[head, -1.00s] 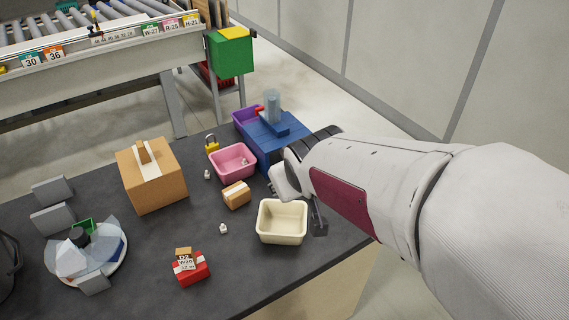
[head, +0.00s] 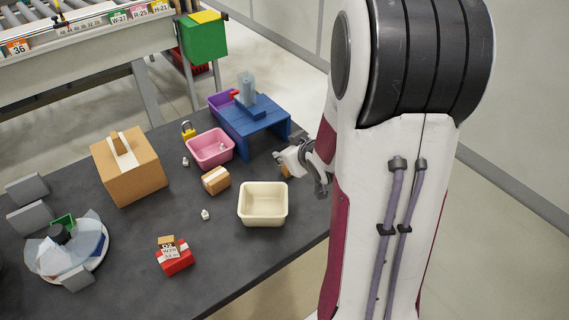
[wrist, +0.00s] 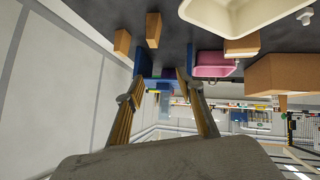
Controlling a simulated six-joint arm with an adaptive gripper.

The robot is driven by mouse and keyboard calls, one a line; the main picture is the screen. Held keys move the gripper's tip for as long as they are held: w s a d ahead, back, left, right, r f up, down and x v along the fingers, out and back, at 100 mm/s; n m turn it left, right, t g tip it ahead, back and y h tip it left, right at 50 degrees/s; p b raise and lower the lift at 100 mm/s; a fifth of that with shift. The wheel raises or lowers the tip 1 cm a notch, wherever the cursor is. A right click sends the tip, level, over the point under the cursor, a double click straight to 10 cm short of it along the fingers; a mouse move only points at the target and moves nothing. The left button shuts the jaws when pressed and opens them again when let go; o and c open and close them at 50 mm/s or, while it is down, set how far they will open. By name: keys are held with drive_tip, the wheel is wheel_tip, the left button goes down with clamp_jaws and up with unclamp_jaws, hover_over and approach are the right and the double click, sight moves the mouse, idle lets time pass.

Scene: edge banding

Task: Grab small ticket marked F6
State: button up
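I cannot make out a ticket marked F6 in any view. A small tag on the red box (head: 175,257) at the front of the table carries print that seems to read differently. My gripper (head: 281,158) is at the table's right side, between the blue stand and the cream bin, partly hidden by my arm. In the wrist view its two fingers (wrist: 161,73) are apart with nothing between them. Two small brown blocks (wrist: 122,42) (wrist: 153,30) lie beyond the fingertips in that view.
The cream bin (head: 263,218), pink bin (head: 211,161) and blue stand (head: 252,140) are close by. A small carton (head: 216,181) lies between the bins. A larger carton (head: 140,181) and a round holder with clear flaps (head: 67,249) are left. The front middle is mostly clear.

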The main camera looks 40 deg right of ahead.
drive_tip(key=shift+t+y, duration=0.7)
drive_tip(key=shift+t, duration=0.2)
drive_tip(key=d+f, duration=0.1)
drive_tip(key=f, duration=0.1)
drive_tip(key=d+f, duration=0.1)
drive_tip(key=f, duration=0.1)
drive_tip(key=d+f, duration=0.1)
drive_tip(key=f, duration=0.2)
drive_tip(key=shift+d+f, duration=0.1)
drive_tip(key=shift+s+d+f+m+t, duration=0.1)
drive_tip(key=shift+s+f+m+t, duration=0.15)
drive_tip(key=shift+f, duration=0.1)
drive_tip(key=shift+s+d+f+m+t, duration=0.1)
drive_tip(key=shift+f+m+t, duration=0.05)
drive_tip(key=shift+f+t, duration=0.15)
drive_tip(key=shift+s+d+f+t, duration=0.15)
drive_tip(key=shift+s+f+t, duration=0.2)
drive_tip(key=shift+f, duration=0.15)
drive_tip(key=shift+w, duration=0.1)
drive_tip(key=shift+x, duration=1.25)
drive_tip(key=shift+a+x, duration=0.15)
drive_tip(key=shift+x, duration=1.15)
drive_tip(key=shift+a+x, duration=0.15)
drive_tip(key=shift+x, duration=1.15)
drive_tip(key=shift+a+f, duration=0.1)
